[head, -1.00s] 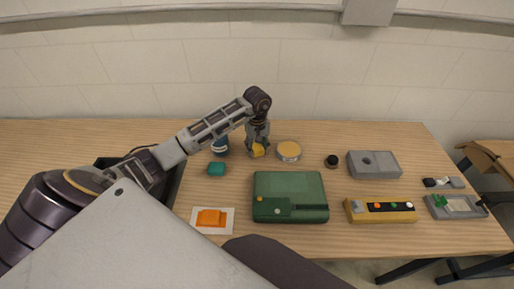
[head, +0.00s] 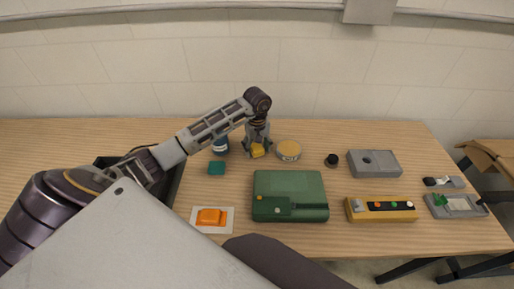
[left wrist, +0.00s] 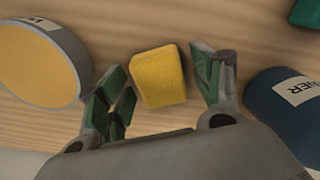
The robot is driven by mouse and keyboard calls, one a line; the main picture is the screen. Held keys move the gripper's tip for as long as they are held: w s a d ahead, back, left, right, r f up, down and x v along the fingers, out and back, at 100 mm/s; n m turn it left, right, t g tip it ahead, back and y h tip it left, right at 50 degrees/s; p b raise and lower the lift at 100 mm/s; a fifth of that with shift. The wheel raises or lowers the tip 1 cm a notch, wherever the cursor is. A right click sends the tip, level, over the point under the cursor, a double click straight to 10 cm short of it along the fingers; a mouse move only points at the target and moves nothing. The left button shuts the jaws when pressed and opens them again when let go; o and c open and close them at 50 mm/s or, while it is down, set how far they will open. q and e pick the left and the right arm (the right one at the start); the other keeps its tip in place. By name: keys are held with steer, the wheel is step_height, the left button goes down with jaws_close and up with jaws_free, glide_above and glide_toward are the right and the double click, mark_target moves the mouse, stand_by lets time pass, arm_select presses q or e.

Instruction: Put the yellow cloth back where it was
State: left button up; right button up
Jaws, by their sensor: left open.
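The yellow cloth (head: 258,150) is a small folded block on the table towards the back, between a blue container and a round tin. In the left wrist view the cloth (left wrist: 159,77) lies between the green-padded fingertips, with a gap on each side. My left gripper (head: 257,153) points down over the cloth and is open. The left gripper also shows in the left wrist view (left wrist: 163,85), its fingers apart. My right gripper is not in view.
The blue container (head: 220,145) stands left of the gripper and the round tin (head: 289,150) stands close on its right. A teal block (head: 216,168), a green case (head: 290,188) and an orange item on a white sheet (head: 211,217) lie nearer. Table between tin and black knob (head: 331,160) is clear.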

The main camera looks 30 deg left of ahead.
mark_target(257, 147)
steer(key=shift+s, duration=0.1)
arm_select(q)
steer(key=shift+r, duration=0.75)
step_height(257, 147, up, 11)
steer(key=b, duration=0.1)
steer(key=shift+f, duration=0.15)
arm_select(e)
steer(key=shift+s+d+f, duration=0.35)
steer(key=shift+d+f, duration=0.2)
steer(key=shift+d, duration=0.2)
